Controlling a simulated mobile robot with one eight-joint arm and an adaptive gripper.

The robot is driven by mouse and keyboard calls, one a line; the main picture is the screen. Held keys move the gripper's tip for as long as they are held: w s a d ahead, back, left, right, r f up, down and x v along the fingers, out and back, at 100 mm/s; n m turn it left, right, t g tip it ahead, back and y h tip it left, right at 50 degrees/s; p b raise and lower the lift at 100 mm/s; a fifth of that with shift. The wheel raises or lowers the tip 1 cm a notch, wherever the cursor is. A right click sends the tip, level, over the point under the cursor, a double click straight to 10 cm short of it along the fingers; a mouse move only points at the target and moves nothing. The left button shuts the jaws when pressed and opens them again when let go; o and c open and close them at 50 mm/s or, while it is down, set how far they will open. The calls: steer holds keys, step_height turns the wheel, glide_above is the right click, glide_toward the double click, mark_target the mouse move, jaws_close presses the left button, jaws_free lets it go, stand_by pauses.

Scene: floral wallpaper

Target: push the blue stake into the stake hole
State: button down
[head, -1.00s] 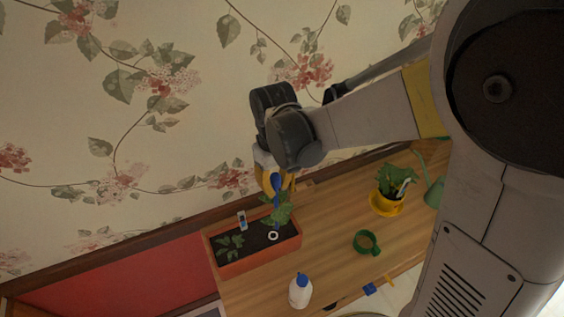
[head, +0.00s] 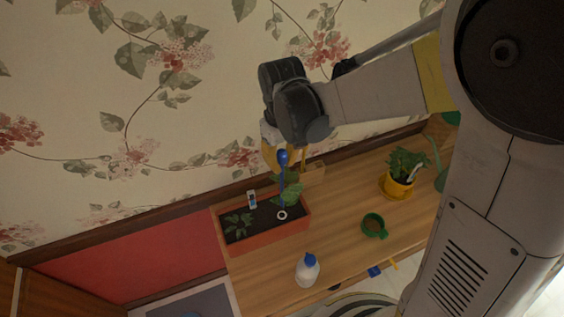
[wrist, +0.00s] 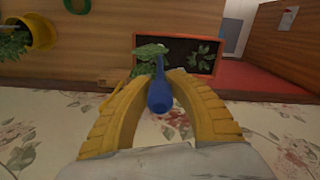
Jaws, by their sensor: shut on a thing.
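The blue stake (head: 283,172) is upright, with its round head at the top and its lower end at or just above the white ring of the stake hole (head: 282,215). I cannot tell whether the tip is inside the ring. The hole is in the dark soil of the terracotta planter box (head: 265,240). My yellow gripper (head: 285,157) is shut on the stake near its head, above the planter. In the wrist view, the stake (wrist: 160,95) sits between the yellow fingers (wrist: 160,78), pointing toward the planter (wrist: 180,42); the hole is hidden there.
Leafy plants (head: 238,224) and a small white-and-blue tag (head: 252,199) stand in the planter. On the wooden table are a blue-capped white bottle (head: 307,270), a green mug (head: 374,226) and a yellow pot (head: 397,188). The floral wall (head: 150,150) is close behind.

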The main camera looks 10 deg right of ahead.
mark_target(282, 150)
steer(key=shift+f+b, duration=2.35)
steer(key=shift+f, duration=0.5)
steer(key=shift+f+b, duration=1.3)
steer(key=shift+b, duration=0.15)
steer(key=c, duration=1.2)
jaws_free()
steer(key=shift+r, duration=0.1)
steer(key=shift+c, duration=0.2)
step_height(282, 150, up, 12)
steer(key=shift+d, duration=0.1)
steer(key=s+d+f+m+t+b, duration=0.6)
steer(key=s+d+f+b, duration=0.4)
steer(key=d+f+b, duration=0.3)
step_height(282, 150, down, 2)
steer(key=t+b, duration=0.1)
steer(key=b, duration=0.2)
steer(key=shift+s+d+f, duration=0.15)
steer(key=shift+s, duration=0.25)
